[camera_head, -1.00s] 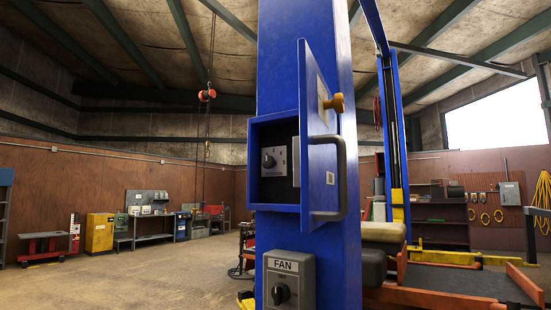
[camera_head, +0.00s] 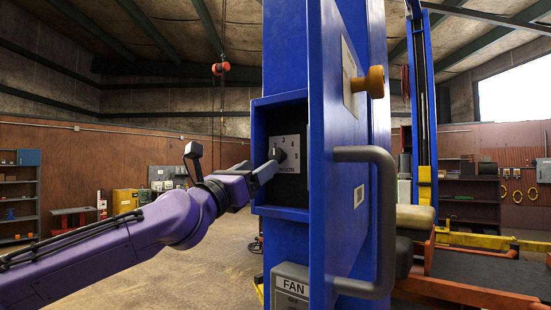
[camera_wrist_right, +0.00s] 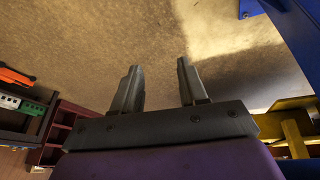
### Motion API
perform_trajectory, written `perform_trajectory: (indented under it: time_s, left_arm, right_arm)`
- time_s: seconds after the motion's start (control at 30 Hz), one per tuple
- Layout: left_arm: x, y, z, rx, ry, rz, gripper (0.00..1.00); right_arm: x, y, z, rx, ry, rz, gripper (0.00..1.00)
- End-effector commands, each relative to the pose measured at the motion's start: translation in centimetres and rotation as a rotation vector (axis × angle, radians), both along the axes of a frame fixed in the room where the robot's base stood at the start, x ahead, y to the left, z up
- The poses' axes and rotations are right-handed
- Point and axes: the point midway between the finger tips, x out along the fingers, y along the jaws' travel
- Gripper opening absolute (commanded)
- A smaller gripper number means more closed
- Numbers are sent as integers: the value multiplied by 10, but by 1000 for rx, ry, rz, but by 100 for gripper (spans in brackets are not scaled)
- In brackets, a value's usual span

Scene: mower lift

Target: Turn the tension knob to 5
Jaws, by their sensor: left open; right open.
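The tension knob (camera_head: 278,155) is a small dark knob on a light dial plate (camera_head: 291,150) inside the blue box (camera_head: 257,125) on the blue post. A few numerals show around the dial, but the knob's pointer is not readable. My left gripper (camera_head: 273,162) reaches into the box from the left, its fingers at the knob and partly covering it. Contact cannot be told. My right gripper (camera_wrist_right: 158,82) shows in the right wrist view, open and empty, with bare floor beyond its fingers.
A FAN switch box (camera_head: 291,288) sits below. An orange lift platform (camera_head: 480,275) lies to the right.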

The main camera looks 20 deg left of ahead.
Motion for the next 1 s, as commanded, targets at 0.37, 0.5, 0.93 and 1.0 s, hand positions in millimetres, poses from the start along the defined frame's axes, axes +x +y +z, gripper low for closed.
perform_trajectory:
  time_s: [0.37,0.5,0.93,1.0]
  left_arm:
    - [67,-20,17,1,12,0,66]
    - [68,-21,16,1,11,-1,66]
    - [67,-21,17,2,11,-1,12]
    - [67,-21,17,5,10,-1,12]
  right_arm:
    - [0,0,36,0,0,0,43]
    - [1,0,35,0,0,0,43]
    - [0,0,35,0,0,0,43]
    - [0,0,35,0,0,0,43]
